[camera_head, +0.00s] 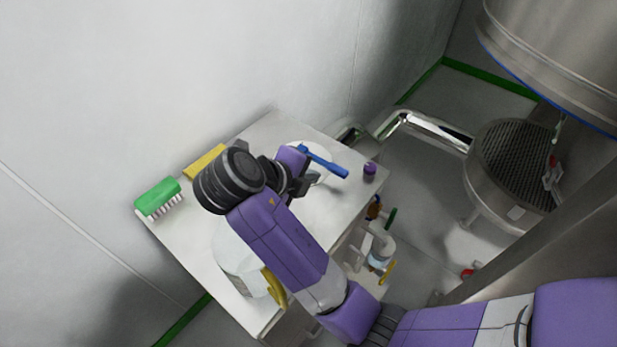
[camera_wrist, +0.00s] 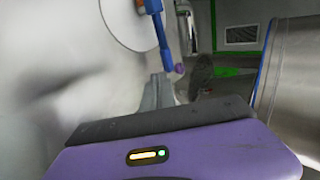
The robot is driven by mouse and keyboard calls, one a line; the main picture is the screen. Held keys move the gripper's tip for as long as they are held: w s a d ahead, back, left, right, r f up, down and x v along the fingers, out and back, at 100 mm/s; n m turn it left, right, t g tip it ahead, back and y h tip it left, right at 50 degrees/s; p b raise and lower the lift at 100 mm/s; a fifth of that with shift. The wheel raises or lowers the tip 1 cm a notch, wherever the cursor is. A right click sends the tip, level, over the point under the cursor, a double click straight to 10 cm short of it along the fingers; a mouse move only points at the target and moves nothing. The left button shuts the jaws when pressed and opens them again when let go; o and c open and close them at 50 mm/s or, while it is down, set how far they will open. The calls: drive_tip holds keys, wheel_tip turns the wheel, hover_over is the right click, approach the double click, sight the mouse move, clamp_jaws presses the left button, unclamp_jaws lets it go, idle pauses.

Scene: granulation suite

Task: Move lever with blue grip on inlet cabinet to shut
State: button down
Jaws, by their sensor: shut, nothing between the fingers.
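The lever with the blue grip (camera_head: 325,163) lies over a round white disc (camera_head: 325,180) on the pale top of the inlet cabinet (camera_head: 283,126). In the wrist view the blue grip (camera_wrist: 160,35) runs down from the white disc (camera_wrist: 122,20) at the top. My gripper (camera_head: 310,179) is shut and empty, close beside the lever on its near side. In the wrist view its fingers (camera_wrist: 158,92) are together just below the grip's lower end. I cannot tell whether they touch it. My arm hides part of the cabinet top and disc.
A purple knob (camera_head: 369,171) stands near the cabinet's right edge, close to the grip's end. A green brush (camera_head: 158,197) and a yellow item (camera_head: 205,162) lie along the wall. A white container (camera_head: 235,260) is beside my arm. Pipes and valves (camera_head: 378,245) sit right of the cabinet.

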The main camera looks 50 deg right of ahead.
sight(321, 162)
drive_tip(key=shift+p+x, duration=0.35)
drive_tip(key=shift+x, duration=3.95)
drive_tip(key=shift+s+d, duration=0.1)
